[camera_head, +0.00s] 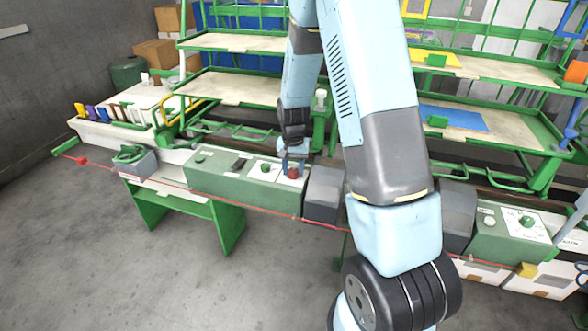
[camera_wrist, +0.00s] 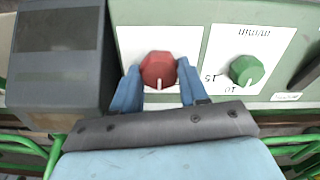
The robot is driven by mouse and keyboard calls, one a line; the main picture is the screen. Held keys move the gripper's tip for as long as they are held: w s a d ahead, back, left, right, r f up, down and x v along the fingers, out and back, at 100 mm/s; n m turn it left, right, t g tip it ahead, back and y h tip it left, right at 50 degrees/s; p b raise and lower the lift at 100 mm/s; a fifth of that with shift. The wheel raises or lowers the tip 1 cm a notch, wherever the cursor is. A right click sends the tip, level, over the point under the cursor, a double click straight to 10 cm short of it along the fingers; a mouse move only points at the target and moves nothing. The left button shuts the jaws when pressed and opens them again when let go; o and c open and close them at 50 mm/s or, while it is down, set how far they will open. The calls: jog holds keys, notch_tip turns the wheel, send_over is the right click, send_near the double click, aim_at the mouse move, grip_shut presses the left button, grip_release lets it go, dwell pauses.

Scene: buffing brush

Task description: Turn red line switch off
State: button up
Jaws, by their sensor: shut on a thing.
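The red switch (camera_wrist: 158,70) is a faceted red knob on a white plate on the green control box (camera_head: 240,190). In the wrist view its white mark points down toward my gripper. In the head view the red switch (camera_head: 292,174) shows near the right end of the box, just under my gripper (camera_head: 291,165). In the wrist view the blue fingers of my gripper (camera_wrist: 158,74) lie on either side of the knob, shut on it. The finger parts nearest the knob's sides are partly hidden by its shape.
A green knob (camera_wrist: 246,70) with a printed dial sits beside the red switch. A dark grey box (camera_head: 323,195) stands close on its other side. A red line (camera_head: 150,178) runs along the bench front. Green-framed shelves (camera_head: 240,87) stand behind.

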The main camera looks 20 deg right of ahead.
aim_at(293, 170)
jog(key=n, duration=0.4)
jog(key=shift+n, duration=0.3)
jog(key=n, duration=0.4)
jog(key=shift+s+n, duration=0.1)
jog(key=shift+n, duration=0.2)
jog(key=o, duration=1.1)
jog(key=shift+c, duration=0.2)
notch_tip(293, 170, up, 14)
jog(key=shift+f, duration=0.15)
